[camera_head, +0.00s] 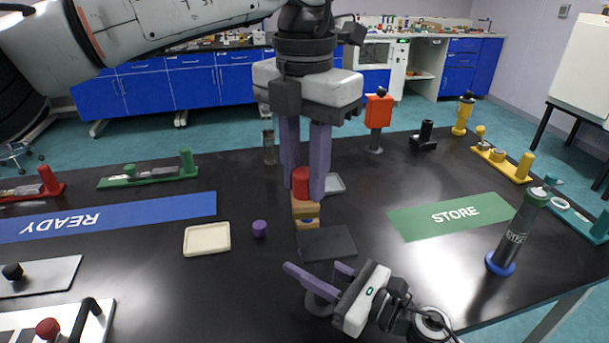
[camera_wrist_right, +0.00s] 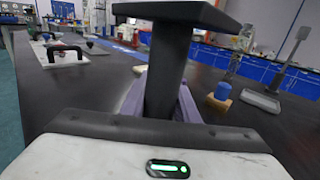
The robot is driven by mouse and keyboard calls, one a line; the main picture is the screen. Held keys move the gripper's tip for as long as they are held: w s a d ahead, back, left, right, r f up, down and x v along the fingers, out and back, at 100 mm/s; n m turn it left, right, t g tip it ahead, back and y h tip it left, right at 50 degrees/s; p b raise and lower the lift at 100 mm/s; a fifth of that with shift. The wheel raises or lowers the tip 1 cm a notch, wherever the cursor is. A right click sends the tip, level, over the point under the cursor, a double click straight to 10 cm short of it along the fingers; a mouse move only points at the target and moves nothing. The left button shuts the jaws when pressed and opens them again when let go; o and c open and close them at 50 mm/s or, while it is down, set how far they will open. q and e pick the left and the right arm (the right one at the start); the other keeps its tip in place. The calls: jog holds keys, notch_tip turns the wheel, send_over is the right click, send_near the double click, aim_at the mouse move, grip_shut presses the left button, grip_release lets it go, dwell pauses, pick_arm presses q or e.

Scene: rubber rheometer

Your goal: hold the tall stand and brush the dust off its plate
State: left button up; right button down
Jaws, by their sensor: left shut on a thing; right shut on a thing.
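The tall stand has a dark square plate (camera_head: 327,243) on a post (camera_wrist_right: 165,85), with a round base on the table. My right gripper (camera_head: 316,268) comes from the lower right, its purple fingers shut on the post below the plate. My left gripper (camera_head: 304,193) points down from above, shut on the red handle of a brush (camera_head: 302,178) with a wooden head. The brush shows just behind the plate's far edge; I cannot tell whether it touches it. No dust can be made out on the plate. The wrist view shows the plate's underside edge-on.
A cream tray (camera_head: 207,239) and a purple cylinder (camera_head: 259,229) lie left.

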jog(key=c, duration=1.3)
grip_release()
jog(key=v, duration=1.2)
jog(key=shift+s, duration=0.15)
